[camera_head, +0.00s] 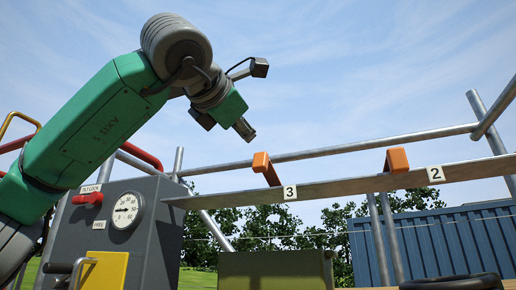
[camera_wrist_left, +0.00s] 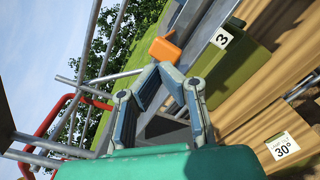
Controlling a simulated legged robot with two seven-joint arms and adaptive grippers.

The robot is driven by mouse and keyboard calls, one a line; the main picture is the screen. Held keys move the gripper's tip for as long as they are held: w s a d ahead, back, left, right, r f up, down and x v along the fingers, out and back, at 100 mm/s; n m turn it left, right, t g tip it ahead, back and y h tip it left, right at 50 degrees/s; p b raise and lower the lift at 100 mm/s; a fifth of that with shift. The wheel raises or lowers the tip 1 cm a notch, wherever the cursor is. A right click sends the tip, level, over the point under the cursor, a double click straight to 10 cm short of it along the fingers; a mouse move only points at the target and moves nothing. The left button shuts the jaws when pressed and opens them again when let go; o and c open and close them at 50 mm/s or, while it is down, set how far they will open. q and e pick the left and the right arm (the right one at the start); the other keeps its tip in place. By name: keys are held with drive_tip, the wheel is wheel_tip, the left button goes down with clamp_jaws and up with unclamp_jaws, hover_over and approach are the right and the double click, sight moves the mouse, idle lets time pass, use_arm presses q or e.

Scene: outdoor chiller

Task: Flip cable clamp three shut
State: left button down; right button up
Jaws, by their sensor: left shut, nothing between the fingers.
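Cable clamp three is an orange block on a short arm (camera_head: 262,162). It stands raised and tilted above the grey metal rail (camera_head: 335,186), just left of the white label "3" (camera_head: 290,192). In the left wrist view the orange clamp (camera_wrist_left: 167,50) shows just beyond my fingertips, with the label "3" (camera_wrist_left: 222,38) to its right. My left gripper (camera_head: 244,129) is shut and empty, above and slightly left of the clamp in the head view. In the left wrist view the left gripper (camera_wrist_left: 160,72) points toward the clamp; I cannot tell the exact gap. My right gripper is not in view.
A second raised orange clamp (camera_head: 397,160) stands by label "2" (camera_head: 435,174) to the right. A grey box with a gauge (camera_head: 127,210) and red handle (camera_head: 90,198) stands at left. A metal tube (camera_head: 335,149) runs behind the rail. Open sky surrounds my gripper.

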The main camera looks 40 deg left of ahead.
use_arm(q)
drive_tip(key=m, duration=0.6)
wheel_tip(320, 180, up, 6)
drive_tip(key=m+p, duration=0.1)
drive_tip(key=m, duration=1.9)
hover_over(259, 153)
drive_tip(key=w, duration=0.2)
drive_tip(key=shift+s+f, duration=0.1)
drive_tip(key=shift+s, duration=0.15)
wheel_tip(259, 153, down, 2)
drive_tip(key=shift+s+f, duration=0.85)
drive_tip(key=shift+f, duration=0.05)
drive_tip(key=shift+w, duration=0.1)
drive_tip(key=shift+w+d+f, duration=0.1)
drive_tip(key=shift+w, duration=0.05)
